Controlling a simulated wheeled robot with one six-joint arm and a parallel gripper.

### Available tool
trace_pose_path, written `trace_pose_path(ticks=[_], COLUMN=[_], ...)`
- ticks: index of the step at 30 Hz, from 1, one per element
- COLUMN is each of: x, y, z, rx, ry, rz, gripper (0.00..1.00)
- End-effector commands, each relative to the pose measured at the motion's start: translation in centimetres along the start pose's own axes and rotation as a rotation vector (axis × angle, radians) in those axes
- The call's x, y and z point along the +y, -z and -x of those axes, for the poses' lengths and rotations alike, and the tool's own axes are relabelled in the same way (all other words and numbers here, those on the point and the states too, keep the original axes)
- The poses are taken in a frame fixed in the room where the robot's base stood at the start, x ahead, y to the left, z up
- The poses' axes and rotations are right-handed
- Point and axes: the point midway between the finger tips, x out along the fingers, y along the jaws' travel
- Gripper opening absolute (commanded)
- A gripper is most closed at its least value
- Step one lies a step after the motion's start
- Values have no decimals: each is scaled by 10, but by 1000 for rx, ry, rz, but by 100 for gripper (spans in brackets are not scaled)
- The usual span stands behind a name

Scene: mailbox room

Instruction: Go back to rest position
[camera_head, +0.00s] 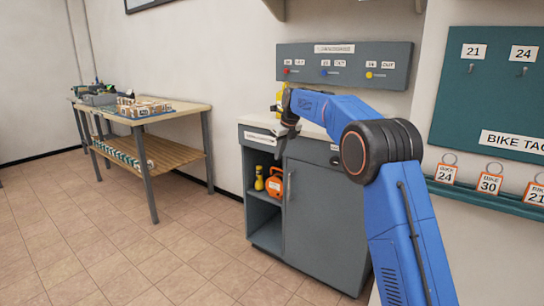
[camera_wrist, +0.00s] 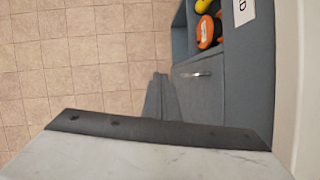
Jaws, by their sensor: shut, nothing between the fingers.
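My gripper (camera_head: 284,140) is at the end of my blue arm, in front of the grey cabinet (camera_head: 318,215) in the head view. Its dark fingers point downward near the cabinet's top front edge. In the wrist view the fingers (camera_wrist: 161,92) show close together, with nothing between them. Behind them are the floor and the cabinet front (camera_wrist: 200,95). I cannot tell from the views whether the gripper touches the cabinet.
An open shelf in the cabinet holds a yellow bottle (camera_head: 259,178) and an orange item (camera_head: 275,184). A grey panel (camera_head: 345,80) with coloured knobs hangs above. A workbench (camera_head: 175,116) stands at the left. A teal tag board (camera_head: 480,105) is at the right. Tiled floor (camera_head: 120,240) is clear.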

Motion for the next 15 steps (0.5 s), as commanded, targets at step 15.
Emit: trace_pose_path(ticks=[15], x=[29], y=[126], z=[128], rx=[23], ry=[57], rz=[579], gripper=[0])
